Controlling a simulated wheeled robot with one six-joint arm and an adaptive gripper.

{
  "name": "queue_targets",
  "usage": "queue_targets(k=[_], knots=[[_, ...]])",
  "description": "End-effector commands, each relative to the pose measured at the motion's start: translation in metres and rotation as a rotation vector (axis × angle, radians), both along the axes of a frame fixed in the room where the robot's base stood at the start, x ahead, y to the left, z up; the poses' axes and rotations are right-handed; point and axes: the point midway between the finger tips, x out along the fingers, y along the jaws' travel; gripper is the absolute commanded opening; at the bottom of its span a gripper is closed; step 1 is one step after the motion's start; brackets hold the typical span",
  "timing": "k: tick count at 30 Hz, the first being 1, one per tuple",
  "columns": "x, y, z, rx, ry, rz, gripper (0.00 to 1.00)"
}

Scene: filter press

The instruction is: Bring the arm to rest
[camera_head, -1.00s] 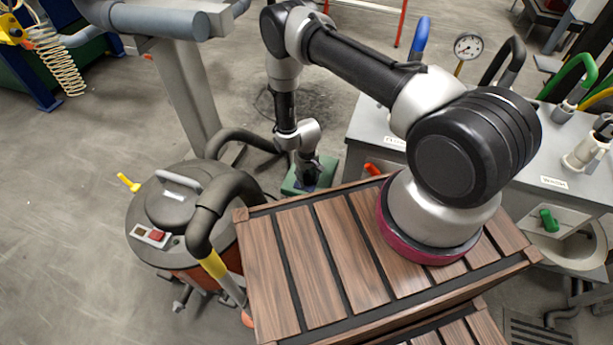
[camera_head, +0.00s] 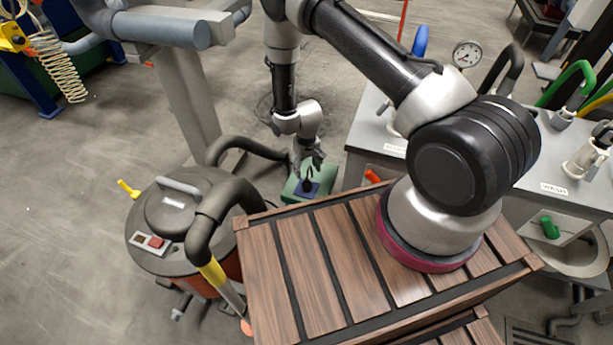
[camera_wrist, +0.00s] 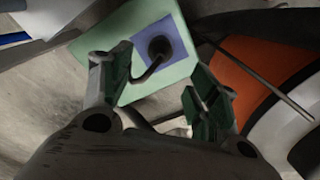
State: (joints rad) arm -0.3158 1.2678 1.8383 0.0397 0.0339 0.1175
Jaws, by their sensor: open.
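My gripper (camera_head: 311,163) hangs pointing down at the end of my arm, beyond the far edge of the wooden-slatted top. In the wrist view my gripper (camera_wrist: 160,98) is open, with its two green-padded fingers apart and nothing between them that I can see held. Below it is a light green block (camera_head: 297,190) with a blue-violet square (camera_head: 308,188) and a dark hooked piece on it. The green block (camera_wrist: 118,32) and the violet square (camera_wrist: 178,47) also show beyond the fingers in the wrist view. I cannot tell the exact gap between them.
A round vacuum-like drum (camera_head: 165,250) with a thick dark hose stands left of the gripper. A grey bench (camera_head: 375,130) with hoses, a gauge (camera_head: 467,54) and a green valve handle (camera_head: 549,227) stands right.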

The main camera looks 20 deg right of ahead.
Motion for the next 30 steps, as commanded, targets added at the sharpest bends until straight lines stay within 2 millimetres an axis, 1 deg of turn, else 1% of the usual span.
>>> queue_targets(k=[1,3,6,21,23,26,29,30], knots=[[0.0,0.0,0.007,0.0,0.0,0.0,0.6],[0.0,0.0,0.014,0.0,0.0,0.0,0.6],[-0.001,0.0,0.018,0.0,0.001,0.0,0.6],[0.0,0.0,0.019,0.0,0.001,0.0,0.6],[0.001,0.0,0.022,0.0,-0.001,-0.001,0.6],[0.011,-0.001,0.042,0.005,-0.013,-0.005,0.6],[0.026,-0.004,0.089,0.013,-0.035,-0.013,0.6],[0.033,-0.006,0.114,0.017,-0.047,-0.017,0.6]])
